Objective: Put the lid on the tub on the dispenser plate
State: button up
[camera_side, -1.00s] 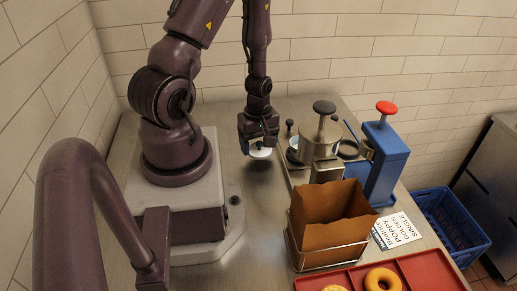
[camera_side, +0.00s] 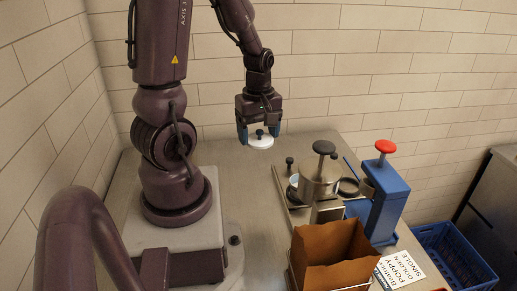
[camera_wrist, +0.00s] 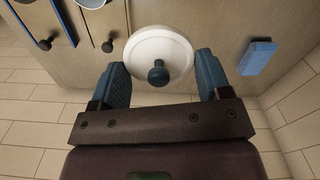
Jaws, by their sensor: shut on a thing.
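The lid is a white disc (camera_side: 260,143) with a dark blue knob. My gripper (camera_side: 259,133) is shut on it, with a blue finger at each side, and holds it above the counter. In the wrist view the lid (camera_wrist: 160,48) sits between the fingers of my gripper (camera_wrist: 162,80), roughly level. The tub (camera_side: 294,181) is a small pale vessel on the grey dispenser plate (camera_side: 282,188), right of and below the lid in the side view, partly hidden by the metal dispenser. In the wrist view the tub (camera_wrist: 94,3) is cut off at the top edge.
A metal dispenser (camera_side: 318,178) with a dark knob and a blue stand (camera_side: 385,195) with a red knob are at the right. A brown bag (camera_side: 333,258) stands in front. A blue block (camera_wrist: 257,57) lies right of the lid in the wrist view.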

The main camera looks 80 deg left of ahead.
jog(key=shift+w+r, duration=0.4)
jog(key=w+d+n, duration=0.3)
jog(key=w+n, duration=0.3)
jog(key=w, duration=0.3)
jog(key=shift+n, duration=0.4)
jog(key=shift+w+a+f, duration=0.1)
jog(key=shift+f, duration=2.8)
jog(key=shift+w+a+f, duration=0.1)
jog(key=shift+f, duration=2.8)
jog(key=shift+f, duration=0.15)
jog(key=o, duration=1)
jog(key=shift+c, duration=0.2)
